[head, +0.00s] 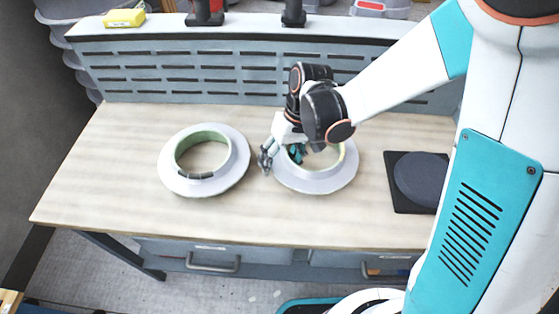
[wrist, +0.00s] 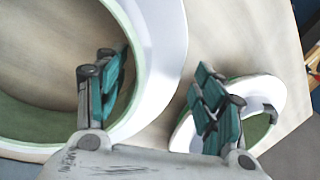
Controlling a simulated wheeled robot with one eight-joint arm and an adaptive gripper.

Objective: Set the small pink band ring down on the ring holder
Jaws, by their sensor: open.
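No pink ring is plain in either view. Two pale grey flanged rings with green inner walls lie on the bench: a left ring (head: 229,172) with a dark patch on its inner edge, and a right ring (head: 318,184). My gripper (head: 281,156) is open at the left side of the right ring. In the wrist view, the right ring's rim (wrist: 165,25) shows between the open fingers (wrist: 160,70), one over its opening and one outside; contact cannot be told. The left ring (wrist: 262,92) is partly behind the right finger. I cannot identify the ring holder for sure.
A black square base with a dark round disc (head: 418,178) sits at the bench's right. A slotted back panel (head: 190,72) stands behind, with a yellow box (head: 124,18) on top. The wooden bench top (head: 105,165) is clear at left and front.

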